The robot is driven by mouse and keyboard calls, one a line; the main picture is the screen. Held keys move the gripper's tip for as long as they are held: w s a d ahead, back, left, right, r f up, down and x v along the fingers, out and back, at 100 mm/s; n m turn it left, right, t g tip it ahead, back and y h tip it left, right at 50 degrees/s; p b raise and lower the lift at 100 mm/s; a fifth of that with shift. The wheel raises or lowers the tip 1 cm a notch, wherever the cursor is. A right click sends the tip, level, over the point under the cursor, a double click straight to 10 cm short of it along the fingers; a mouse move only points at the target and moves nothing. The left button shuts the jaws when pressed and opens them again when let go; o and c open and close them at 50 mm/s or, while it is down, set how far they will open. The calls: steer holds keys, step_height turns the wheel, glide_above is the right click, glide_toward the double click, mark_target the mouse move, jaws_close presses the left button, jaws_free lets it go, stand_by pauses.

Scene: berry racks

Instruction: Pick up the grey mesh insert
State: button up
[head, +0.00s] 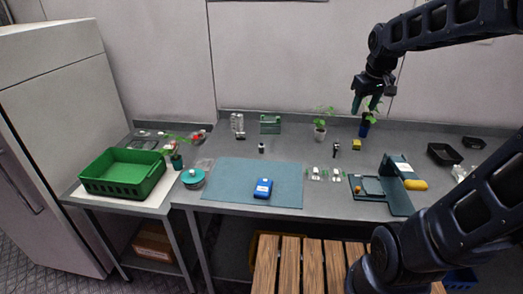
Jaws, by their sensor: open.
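My gripper (365,105) is at the upper right of the head view, pointing down above the back of the grey bench. Its two fingers are apart with nothing visible between them. It hangs in front of a small plant in a blue pot (365,129). I cannot clearly make out the grey mesh insert. A small pale grey, see-through patch (203,164) lies left of the blue mat, behind a teal-lidded pot (192,178). A grey upright piece (237,124) stands at the back. I cannot tell whether either one is the insert.
A green crate (98,186) stands on the left table. A blue mat (226,184) carries a blue device (263,188). A potted plant (320,133), a yellow block (356,145) and a dark teal stand (396,191) are on the bench. A slatted wooden seat (290,265) is in front.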

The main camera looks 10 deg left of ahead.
steer(key=w+a+f+n+g, duration=0.1)
steer(key=w+a+f+n, duration=0.25)
steer(key=w+a, duration=0.55)
steer(key=n+g, duration=0.2)
steer(key=n, duration=0.8)
glide_above(261, 146)
steer(key=f, duration=1.8)
steer(key=shift+d, duration=0.35)
steer(key=shift+w+a+f, duration=0.1)
steer(key=shift+a+f, duration=0.25)
steer(key=shift+f, duration=0.1)
step_height(261, 146, down, 11)
steer(key=shift+r, duration=0.2)
steer(key=shift+c, duration=0.2)
steer(key=c, duration=1)
